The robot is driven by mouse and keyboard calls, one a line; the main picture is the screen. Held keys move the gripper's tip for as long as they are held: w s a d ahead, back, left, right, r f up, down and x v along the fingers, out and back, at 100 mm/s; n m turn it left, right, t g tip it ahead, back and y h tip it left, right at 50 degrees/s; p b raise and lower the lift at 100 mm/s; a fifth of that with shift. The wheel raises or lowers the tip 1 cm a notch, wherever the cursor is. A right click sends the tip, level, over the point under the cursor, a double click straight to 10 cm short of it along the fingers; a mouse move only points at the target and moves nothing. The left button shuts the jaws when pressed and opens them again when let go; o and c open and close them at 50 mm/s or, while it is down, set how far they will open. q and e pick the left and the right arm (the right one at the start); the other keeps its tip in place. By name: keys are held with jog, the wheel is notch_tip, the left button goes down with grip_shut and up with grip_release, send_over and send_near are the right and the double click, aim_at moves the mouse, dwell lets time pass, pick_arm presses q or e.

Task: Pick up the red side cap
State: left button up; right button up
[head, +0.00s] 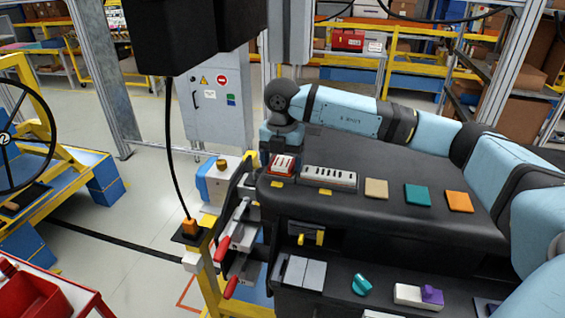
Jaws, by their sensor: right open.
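A small red block with white parts (283,164), which looks like the red side cap, sits at the far left of the black dashboard's top (390,215). My right arm reaches across the back of the dashboard from the right. My right gripper (279,149) points down right above and behind the red block. Its fingertips are small and partly hidden, so I cannot tell whether they touch the block. The gripper is open and not closed on anything. My left gripper is out of view.
A white slotted strip (328,178) and tan (376,188), teal (417,194) and orange (459,201) squares lie to the right on the dashboard. Red-handled clamps (222,248) stand at its left edge. A teal knob (361,284) sits on the lower shelf.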

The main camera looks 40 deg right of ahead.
jog(key=shift+f, duration=0.15)
jog(key=c, duration=0.7)
